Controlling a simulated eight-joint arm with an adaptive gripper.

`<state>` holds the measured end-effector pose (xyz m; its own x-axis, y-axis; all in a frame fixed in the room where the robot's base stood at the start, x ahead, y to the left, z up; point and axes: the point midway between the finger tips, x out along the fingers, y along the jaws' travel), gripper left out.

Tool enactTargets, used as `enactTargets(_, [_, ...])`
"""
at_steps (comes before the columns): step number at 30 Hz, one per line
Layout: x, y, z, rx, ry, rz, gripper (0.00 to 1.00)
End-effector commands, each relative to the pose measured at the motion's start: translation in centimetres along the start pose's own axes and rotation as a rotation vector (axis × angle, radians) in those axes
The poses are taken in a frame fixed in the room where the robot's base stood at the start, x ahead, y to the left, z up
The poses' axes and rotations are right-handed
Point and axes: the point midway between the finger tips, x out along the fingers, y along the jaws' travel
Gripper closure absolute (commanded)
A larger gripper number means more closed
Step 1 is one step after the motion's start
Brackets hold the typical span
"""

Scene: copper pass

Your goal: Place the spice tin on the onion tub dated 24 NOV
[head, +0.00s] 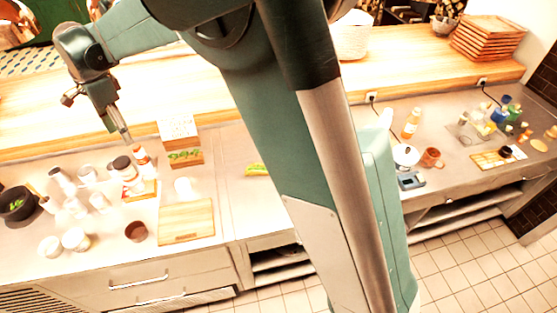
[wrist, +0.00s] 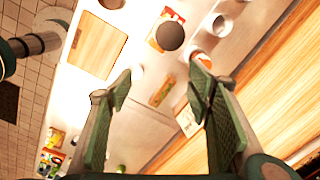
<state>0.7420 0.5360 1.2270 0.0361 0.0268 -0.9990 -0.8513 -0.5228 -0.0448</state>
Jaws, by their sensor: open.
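My gripper (head: 127,138) points down over the left counter, close above a cluster of jars. In the wrist view its two fingers (wrist: 163,82) are spread, with nothing between them. A jar with a dark round lid (head: 122,164) stands just below it; its dark lid (wrist: 170,35) shows beyond the fingertips in the wrist view. I cannot tell whether this is the spice tin. Two low white tubs (head: 76,240) (head: 50,247) stand at the counter's front left. Their dates and contents are unreadable, so I cannot tell which is the 24 NOV onion tub.
Several white bottles (head: 75,207) crowd left of the jar. A dark bowl (head: 15,205) is far left. Counter beside the yellow-green item (head: 257,169) is clear.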

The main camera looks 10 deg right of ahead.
Motion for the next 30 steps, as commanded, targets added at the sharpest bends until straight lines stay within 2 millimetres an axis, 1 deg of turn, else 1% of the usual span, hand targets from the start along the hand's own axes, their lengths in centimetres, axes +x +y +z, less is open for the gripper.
enactTargets(1, [-0.8, 0.8, -1.2, -0.013, 0.000, -0.008, 0.49])
enactTargets(3, [-1.7, 1.8, -2.7, -0.037, 0.000, -0.024, 0.49])
enactTargets(8, [-3.8, 4.2, -6.0, -0.097, 0.004, -0.057, 0.49])
enactTargets(15, [-6.5, 8.4, -10.6, -0.186, 0.018, -0.106, 0.49])
enactTargets(23, [-8.9, 13.3, -15.1, -0.282, 0.045, -0.156, 0.49])
enactTargets(30, [-10.4, 18.1, -18.6, -0.371, 0.079, -0.199, 0.49])
